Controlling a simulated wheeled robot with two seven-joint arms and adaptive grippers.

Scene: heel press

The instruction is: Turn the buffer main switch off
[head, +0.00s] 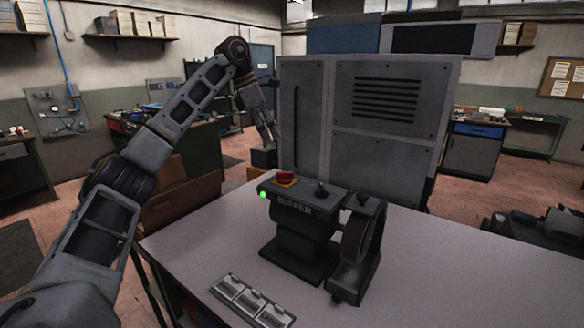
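The buffer (304,228), a dark grey machine lettered "BUFFER", stands on the pale table. I cannot tell for sure which is the main switch. A green lamp (263,195) glows at its left end. A wheel (362,235) is on its right side. My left gripper (269,136) points down behind and left of the buffer, apart from the red button. Its fingers are small and dark, so open or shut is unclear. My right gripper is out of view.
A tall grey cabinet (385,130) stands close behind the buffer. A tray with several light plates (250,301) lies at the table's front. The pale table (440,265) is clear to the right of the buffer. Workbenches stand farther back.

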